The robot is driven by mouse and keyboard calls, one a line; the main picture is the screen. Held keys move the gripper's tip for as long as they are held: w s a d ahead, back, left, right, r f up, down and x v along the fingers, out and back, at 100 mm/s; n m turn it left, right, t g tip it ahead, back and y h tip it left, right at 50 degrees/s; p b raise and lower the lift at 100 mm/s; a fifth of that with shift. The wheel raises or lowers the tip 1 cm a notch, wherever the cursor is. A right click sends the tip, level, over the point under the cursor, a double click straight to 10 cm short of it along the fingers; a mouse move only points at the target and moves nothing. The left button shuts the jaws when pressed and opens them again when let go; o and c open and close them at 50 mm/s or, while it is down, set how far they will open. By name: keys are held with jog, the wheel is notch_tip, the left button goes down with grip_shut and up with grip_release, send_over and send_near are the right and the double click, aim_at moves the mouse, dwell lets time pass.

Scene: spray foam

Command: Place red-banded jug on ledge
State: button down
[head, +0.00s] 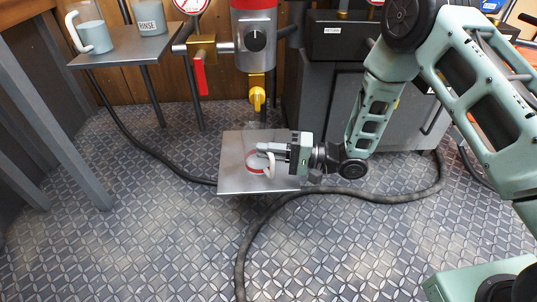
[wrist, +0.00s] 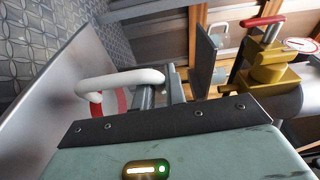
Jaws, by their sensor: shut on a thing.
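The red-banded jug (head: 254,167) is small and pale with a red ring, in the middle of the head view over a square metal plate (head: 236,186). My gripper (head: 266,149) reaches in from the right and is shut on the jug's white handle. In the wrist view the curved white handle (wrist: 112,80) runs to the grey fingers (wrist: 147,97), with a bit of red band (wrist: 121,100) below it. Most of the jug is hidden there. I cannot tell whether the jug touches the plate. A raised metal ledge (head: 122,50) stands at the upper left.
A pale green jug (head: 93,36) and a container marked RINSE (head: 149,17) stand on the raised ledge. A dispenser with a yellow tap (head: 257,97) hangs behind the plate. A red-handled valve (head: 199,76) is left of it. Dark hoses (head: 254,236) cross the floor.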

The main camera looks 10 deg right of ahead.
jog(key=shift+f, duration=0.15)
jog(key=c, duration=1.5)
grip_release()
jog(key=shift+o, duration=0.2)
